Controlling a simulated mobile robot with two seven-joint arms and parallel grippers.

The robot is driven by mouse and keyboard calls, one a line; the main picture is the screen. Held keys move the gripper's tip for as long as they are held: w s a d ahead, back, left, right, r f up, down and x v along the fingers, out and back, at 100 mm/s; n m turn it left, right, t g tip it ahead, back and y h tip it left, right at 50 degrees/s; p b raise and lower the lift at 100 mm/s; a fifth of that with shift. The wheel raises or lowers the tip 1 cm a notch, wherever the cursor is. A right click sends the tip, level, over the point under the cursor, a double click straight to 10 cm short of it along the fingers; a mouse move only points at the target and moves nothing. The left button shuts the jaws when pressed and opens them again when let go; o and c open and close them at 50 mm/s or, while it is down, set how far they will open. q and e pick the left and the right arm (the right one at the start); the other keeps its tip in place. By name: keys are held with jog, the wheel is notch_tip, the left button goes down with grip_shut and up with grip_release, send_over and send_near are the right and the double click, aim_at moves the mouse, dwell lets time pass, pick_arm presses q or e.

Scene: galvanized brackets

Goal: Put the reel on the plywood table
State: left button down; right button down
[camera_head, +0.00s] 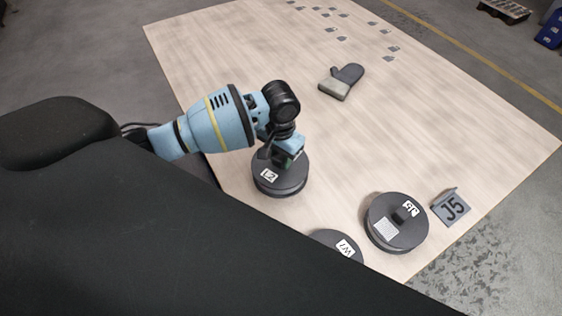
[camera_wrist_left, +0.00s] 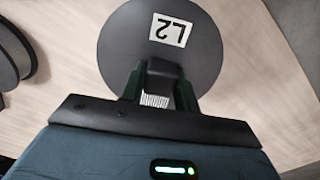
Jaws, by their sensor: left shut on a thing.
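A dark grey round reel (camera_head: 281,182) with a white label is at the left edge of the pale plywood table (camera_head: 215,55). My left gripper (camera_head: 284,157) comes down over its top. In the left wrist view my left gripper (camera_wrist_left: 158,85) is shut on the dark raised grip at the middle of the reel (camera_wrist_left: 205,50), whose label reads L2. I cannot tell whether the reel's underside touches the table or hangs just above it. My right gripper is not in view.
A dark mitt with a pale block (camera_head: 342,82) and several small brackets lie farther back. The table's middle is clear.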

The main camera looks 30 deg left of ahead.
pick_arm(q)
jog(key=shift+w+f, duration=0.3)
notch_tip(320, 180, down, 3)
jog(key=shift+r, duration=0.1)
jog(key=shift+f, duration=0.2)
jog(key=c, duration=1.1)
grip_release()
jog(key=shift+o, duration=0.2)
